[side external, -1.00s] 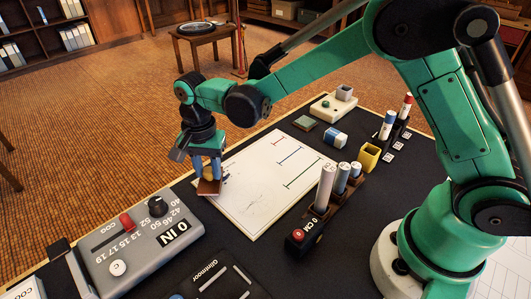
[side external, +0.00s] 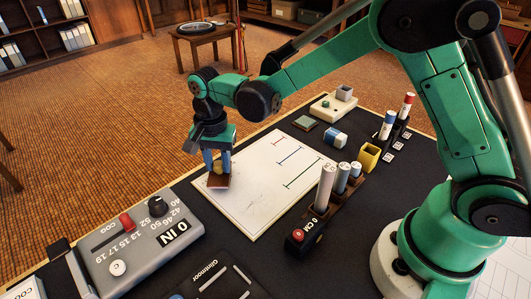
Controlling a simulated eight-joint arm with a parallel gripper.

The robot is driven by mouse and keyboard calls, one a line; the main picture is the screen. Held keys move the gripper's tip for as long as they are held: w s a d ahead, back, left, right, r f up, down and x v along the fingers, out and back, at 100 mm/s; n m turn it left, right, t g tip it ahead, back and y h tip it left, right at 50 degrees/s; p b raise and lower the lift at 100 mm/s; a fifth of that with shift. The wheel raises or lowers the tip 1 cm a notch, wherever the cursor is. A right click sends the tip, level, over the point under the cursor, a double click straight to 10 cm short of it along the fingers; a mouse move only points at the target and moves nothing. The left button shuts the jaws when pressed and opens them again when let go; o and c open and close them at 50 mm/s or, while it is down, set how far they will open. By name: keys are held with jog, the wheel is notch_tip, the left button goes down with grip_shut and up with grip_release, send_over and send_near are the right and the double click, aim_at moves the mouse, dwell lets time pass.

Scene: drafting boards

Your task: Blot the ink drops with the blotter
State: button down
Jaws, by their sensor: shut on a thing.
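My gripper (side external: 217,168) has its blue fingers shut on the blotter (side external: 217,183), a small reddish-brown block with a yellow knob. It holds the blotter upright over the left part of the white sheet (side external: 255,200). I cannot tell whether the blotter's underside touches the sheet. No clear ink drops show beside it, and the patch under the blotter is hidden. Only faint specks show on the lower part of the sheet. Drawn lines in red, blue and green lie on its upper right part.
A grey device with a black knob (side external: 157,206) stands at the lower left. Rolled tubes (side external: 326,187) stand in a rack right of the sheet. A blue-and-white eraser (side external: 335,137), a yellow cup (side external: 369,156) and upright markers (side external: 387,125) are further right.

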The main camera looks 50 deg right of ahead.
jog(key=shift+d, duration=1.8)
jog(key=shift+a, duration=3.05)
jog(key=shift+d, duration=0.1)
jog(key=shift+d, duration=2.95)
jog(key=shift+a, duration=0.1)
jog(key=shift+a, duration=3)
